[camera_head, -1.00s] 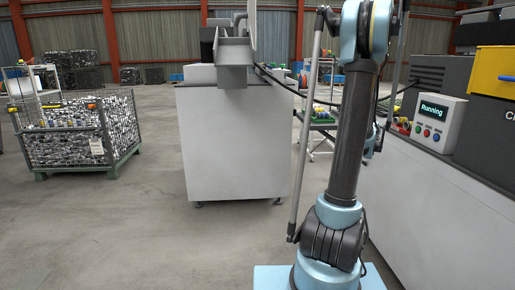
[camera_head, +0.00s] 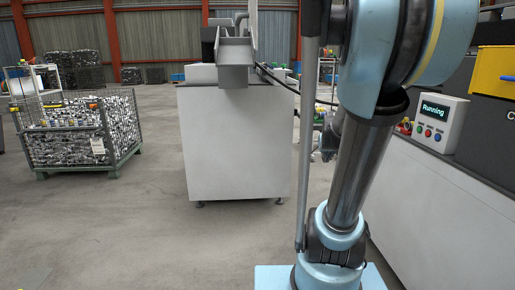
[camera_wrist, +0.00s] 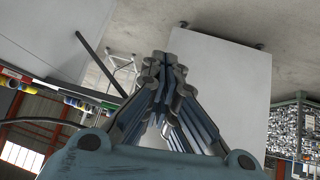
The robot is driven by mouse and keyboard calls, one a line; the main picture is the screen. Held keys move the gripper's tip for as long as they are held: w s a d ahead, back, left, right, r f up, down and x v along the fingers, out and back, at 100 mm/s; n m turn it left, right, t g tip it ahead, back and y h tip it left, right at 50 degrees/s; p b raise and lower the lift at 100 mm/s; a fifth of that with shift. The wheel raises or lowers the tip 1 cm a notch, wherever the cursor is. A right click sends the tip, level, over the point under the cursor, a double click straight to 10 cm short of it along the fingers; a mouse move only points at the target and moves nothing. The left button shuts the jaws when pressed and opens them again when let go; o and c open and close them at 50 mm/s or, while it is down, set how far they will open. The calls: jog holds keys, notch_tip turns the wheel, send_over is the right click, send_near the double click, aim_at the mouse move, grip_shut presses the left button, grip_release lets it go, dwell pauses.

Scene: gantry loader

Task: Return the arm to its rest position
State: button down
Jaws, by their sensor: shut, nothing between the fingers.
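My arm (camera_head: 362,175) rises from its light blue base at the right of the head view, with its large elbow joint close to the camera at the top. My gripper (camera_wrist: 165,62) shows in the wrist view with its fingers together and nothing between them. It hangs in free space, touching nothing that I can see. The wrist picture is upside down, with the floor at the top. In the head view the gripper's fingers cannot be made out behind the arm.
A white machine cabinet (camera_head: 235,150) with a grey chute (camera_head: 235,62) stands ahead. A wire crate (camera_head: 85,140) of metal pieces is at the left. A machine with a "Running" panel (camera_head: 438,122) is close on the right. The floor (camera_head: 110,235) at front left is clear.

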jog(key=s+a+f+g, duration=0.2)
jog(key=s+a+f, duration=0.1)
jog(key=s, duration=0.5)
jog(key=s+a+f+g+y, duration=0.1)
jog(key=s+a+f+g, duration=0.1)
jog(key=s, duration=0.6)
jog(key=s+a+f+g, duration=0.2)
jog(key=s+a+f, duration=0.2)
jog(key=s, duration=0.4)
jog(key=shift+s+f+y, duration=0.25)
jog(key=shift+s+y, duration=0.05)
